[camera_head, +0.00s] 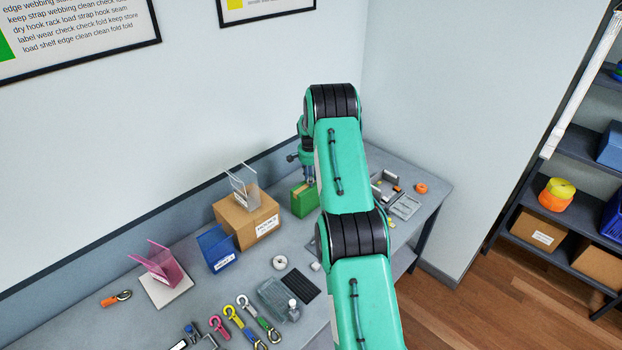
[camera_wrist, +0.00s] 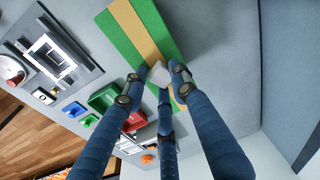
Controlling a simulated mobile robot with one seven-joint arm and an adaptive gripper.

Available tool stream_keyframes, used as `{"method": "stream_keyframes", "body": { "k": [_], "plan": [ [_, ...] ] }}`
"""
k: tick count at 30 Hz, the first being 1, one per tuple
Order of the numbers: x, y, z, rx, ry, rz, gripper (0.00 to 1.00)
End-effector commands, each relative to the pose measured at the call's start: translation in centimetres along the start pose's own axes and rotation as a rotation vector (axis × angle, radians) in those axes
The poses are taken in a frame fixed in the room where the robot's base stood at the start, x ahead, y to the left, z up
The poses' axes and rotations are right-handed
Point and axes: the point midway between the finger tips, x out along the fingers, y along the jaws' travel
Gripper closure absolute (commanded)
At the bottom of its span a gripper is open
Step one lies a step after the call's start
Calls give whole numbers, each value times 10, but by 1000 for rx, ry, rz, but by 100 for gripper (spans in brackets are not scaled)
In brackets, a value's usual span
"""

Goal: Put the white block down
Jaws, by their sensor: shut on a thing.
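The white block (camera_wrist: 160,74) is between my gripper's blue fingertips (camera_wrist: 158,84) in the wrist view, and the fingers are shut on it. Beyond it is the top of a green box with a tan stripe (camera_wrist: 128,33). I cannot tell whether the block touches that box. In the head view my gripper (camera_head: 309,181) points down just above the green box (camera_head: 304,202) on the bench. The block cannot be made out there.
A cardboard box (camera_head: 247,221) with a clear holder on top and a blue bin (camera_head: 216,248) stand left of the green box. Grey fixtures (camera_head: 404,207) and an orange ring (camera_head: 421,188) are to the right. The wall is close behind. Hooks lie at the bench's front left.

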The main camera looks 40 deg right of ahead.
Motion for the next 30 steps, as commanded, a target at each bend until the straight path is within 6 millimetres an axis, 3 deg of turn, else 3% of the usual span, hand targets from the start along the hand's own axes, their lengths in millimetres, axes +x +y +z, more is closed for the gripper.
{"method": "stream_keyframes", "body": {
  "k": [4, 5, 7, 20, 30],
  "plan": [
    [4, 0, 0, 0, 0, 0, 87],
    [3, 0, 0, 0, 0, 0, 67],
    [3, 0, 0, 0, 0, 0, 54],
    [0, 0, 0, 0, 0, 0, 54],
    [-24, 0, 0, 0, 2, -1, 54]
  ]
}}
